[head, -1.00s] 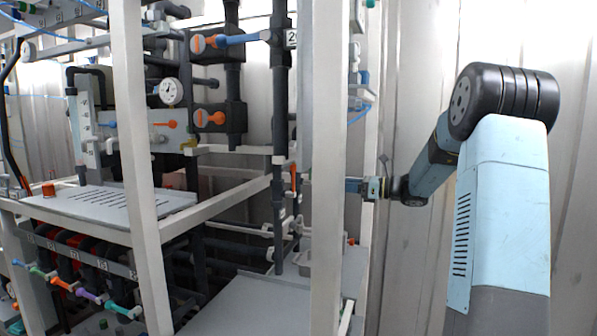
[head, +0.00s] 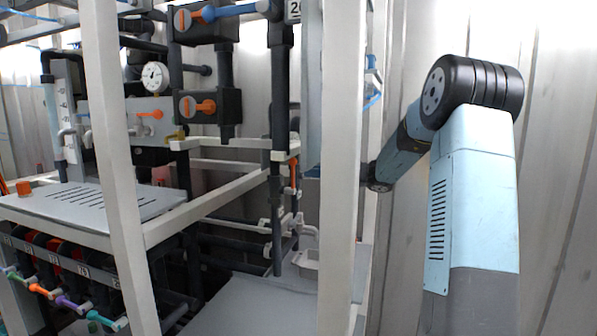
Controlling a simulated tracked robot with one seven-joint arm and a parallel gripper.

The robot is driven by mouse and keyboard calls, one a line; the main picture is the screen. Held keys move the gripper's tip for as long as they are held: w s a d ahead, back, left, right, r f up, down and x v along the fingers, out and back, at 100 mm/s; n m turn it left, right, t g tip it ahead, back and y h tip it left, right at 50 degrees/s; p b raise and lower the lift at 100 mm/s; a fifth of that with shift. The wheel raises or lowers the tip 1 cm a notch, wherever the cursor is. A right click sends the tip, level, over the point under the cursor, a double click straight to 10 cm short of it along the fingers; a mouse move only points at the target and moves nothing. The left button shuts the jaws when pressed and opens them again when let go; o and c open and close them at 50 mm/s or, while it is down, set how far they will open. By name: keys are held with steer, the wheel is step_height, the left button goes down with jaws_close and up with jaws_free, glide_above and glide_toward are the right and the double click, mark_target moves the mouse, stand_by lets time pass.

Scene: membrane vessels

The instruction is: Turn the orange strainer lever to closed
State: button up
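Several orange levers show in the head view, and I cannot tell from labels which one is the strainer lever. One orange lever (head: 293,172) stands upright on a dark vertical pipe just left of the white frame post, close to where my arm reaches. My arm comes in from the right and passes behind the white post. My gripper is hidden there, so its fingers and any contact with a lever cannot be seen.
The white frame post (head: 341,200) stands between my arm and the pipework. A second white post (head: 112,170) is at the left. A slotted grey shelf (head: 100,205), a pressure gauge (head: 155,78) and a row of coloured valve handles (head: 70,303) are at the left.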

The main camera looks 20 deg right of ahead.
mark_target(294, 169)
steer(key=shift+x, duration=2.9)
steer(key=shift+s+a, duration=0.1)
steer(key=shift+c, duration=0.3)
jaws_close()
